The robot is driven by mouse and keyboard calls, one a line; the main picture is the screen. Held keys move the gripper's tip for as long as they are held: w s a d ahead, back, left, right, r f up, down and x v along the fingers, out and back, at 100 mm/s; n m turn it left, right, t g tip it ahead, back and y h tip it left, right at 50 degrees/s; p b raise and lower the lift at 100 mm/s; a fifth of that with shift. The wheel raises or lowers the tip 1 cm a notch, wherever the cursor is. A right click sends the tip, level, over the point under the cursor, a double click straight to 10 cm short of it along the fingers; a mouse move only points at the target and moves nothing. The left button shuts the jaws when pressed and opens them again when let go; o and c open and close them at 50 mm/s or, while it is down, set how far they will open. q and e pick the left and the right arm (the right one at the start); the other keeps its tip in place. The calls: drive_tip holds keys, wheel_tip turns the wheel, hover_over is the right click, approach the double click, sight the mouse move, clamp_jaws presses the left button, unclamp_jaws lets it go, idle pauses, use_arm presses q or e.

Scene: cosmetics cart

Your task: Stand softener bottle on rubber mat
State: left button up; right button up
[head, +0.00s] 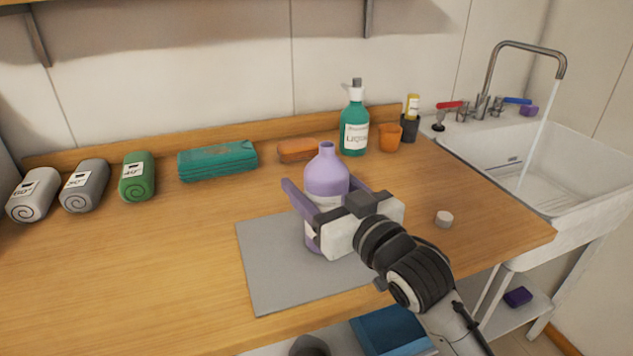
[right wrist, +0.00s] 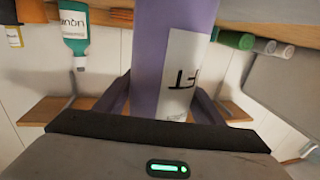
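The purple softener bottle (head: 326,178) stands upright over the grey rubber mat (head: 275,277), its neck open and uncapped. Its base is partly hidden by my right gripper, and I cannot tell if it touches the mat. My right gripper (head: 318,186) comes in from the right with one finger on each side of the bottle's body, shut on it. In the right wrist view the bottle (right wrist: 158,60) with its white label fills the space between the fingers (right wrist: 162,88). My left gripper is not in view.
A small white cap (head: 444,219) lies right of the mat. The sink (head: 540,165) has running water. The counter's left front is clear.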

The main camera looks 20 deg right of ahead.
sight(339, 203)
drive_tip(key=shift+o, duration=0.9)
drive_tip(key=shift+r, duration=0.15)
drive_tip(key=v, duration=0.8)
drive_tip(key=shift+s+d, duration=0.1)
drive_tip(key=shift+s, duration=0.2)
drive_tip(key=p+v, duration=0.2)
drive_tip(key=shift+s+d+r, duration=0.1)
drive_tip(key=shift+s, duration=0.55)
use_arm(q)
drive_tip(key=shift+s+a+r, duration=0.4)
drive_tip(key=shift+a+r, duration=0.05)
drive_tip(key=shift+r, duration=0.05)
